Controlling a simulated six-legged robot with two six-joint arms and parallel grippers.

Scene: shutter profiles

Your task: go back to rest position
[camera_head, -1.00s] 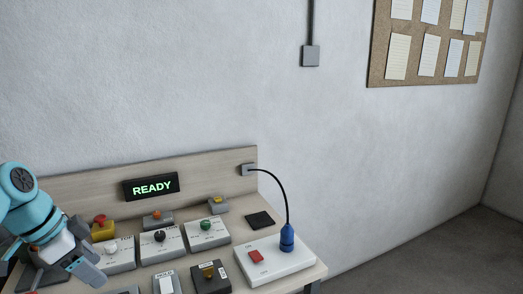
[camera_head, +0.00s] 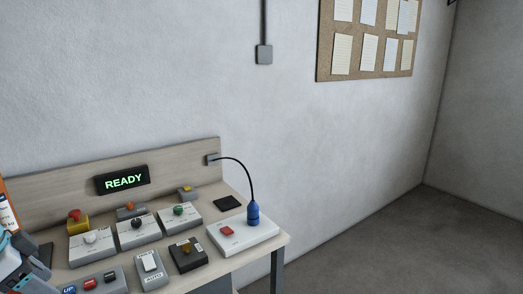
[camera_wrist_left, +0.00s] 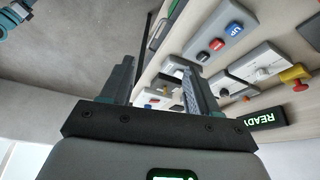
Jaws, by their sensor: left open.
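My left gripper (camera_wrist_left: 158,92) shows in the left wrist view with its two fingers spread and nothing between them. It is over or near the control bench, with switch boxes behind its fingers. In the head view only part of my left arm (camera_head: 18,268) shows, at the lower left edge, and its fingertips cannot be made out there. My right gripper is not in the head view.
The wooden bench (camera_head: 262,250) holds several switch boxes, a READY display (camera_head: 122,180), a white box with a red switch (camera_head: 242,233) and a blue plug (camera_head: 253,213) on a black cable. Open floor (camera_head: 400,255) lies to the right.

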